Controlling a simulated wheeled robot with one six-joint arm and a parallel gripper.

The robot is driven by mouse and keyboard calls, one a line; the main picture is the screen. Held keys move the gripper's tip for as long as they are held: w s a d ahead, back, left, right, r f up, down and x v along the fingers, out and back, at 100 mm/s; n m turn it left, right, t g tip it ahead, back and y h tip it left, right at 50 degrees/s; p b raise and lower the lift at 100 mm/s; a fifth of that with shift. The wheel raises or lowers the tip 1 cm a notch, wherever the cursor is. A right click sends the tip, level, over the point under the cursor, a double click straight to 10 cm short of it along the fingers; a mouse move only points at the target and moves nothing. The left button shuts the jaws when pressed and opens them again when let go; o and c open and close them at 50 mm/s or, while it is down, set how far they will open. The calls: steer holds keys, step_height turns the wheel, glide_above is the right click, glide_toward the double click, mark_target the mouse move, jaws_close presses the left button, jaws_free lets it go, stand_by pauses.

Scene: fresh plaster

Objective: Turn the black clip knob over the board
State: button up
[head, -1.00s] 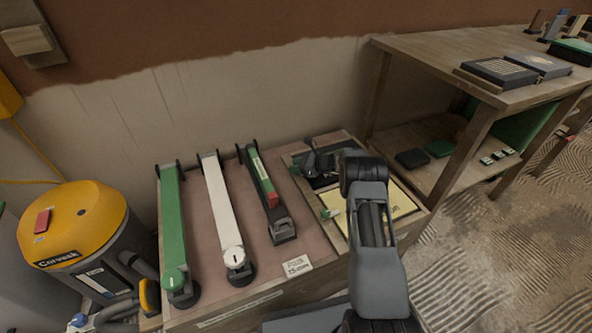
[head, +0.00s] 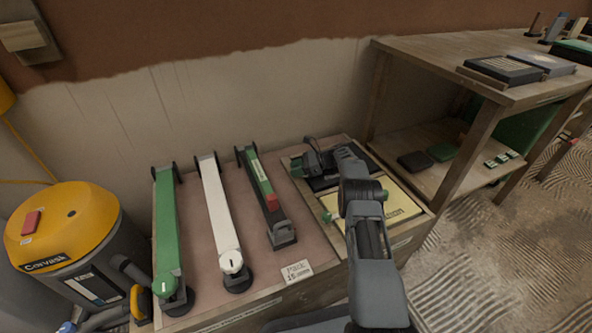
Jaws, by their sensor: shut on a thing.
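A wooden tray (head: 427,222) at the right end of the low bench holds a dark board (head: 322,183) at the back and a yellow board (head: 402,209) with dark print in front. My gripper (head: 309,161) is over the dark board near its back left part. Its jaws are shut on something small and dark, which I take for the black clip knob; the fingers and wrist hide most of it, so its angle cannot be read. A green clip (head: 327,216) sits at the left edge of the yellow board.
Left of the tray lie a green bar (head: 166,225), a white bar (head: 217,210) and a black-framed green and red piece (head: 265,190). A small label card (head: 297,271) lies at the bench front. A wooden shelf unit (head: 480,125) stands close on the right, a yellow-topped vacuum (head: 62,225) on the left.

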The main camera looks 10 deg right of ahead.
steer(key=o, duration=0.9)
steer(key=shift+o, duration=0.2)
steer(key=shift+d+r, duration=0.1)
steer(key=p+v, duration=0.2)
steer(key=v, duration=0.9)
steer(key=shift+d, duration=0.25)
steer(key=shift+v, duration=1.05)
steer(key=shift+s, duration=0.1)
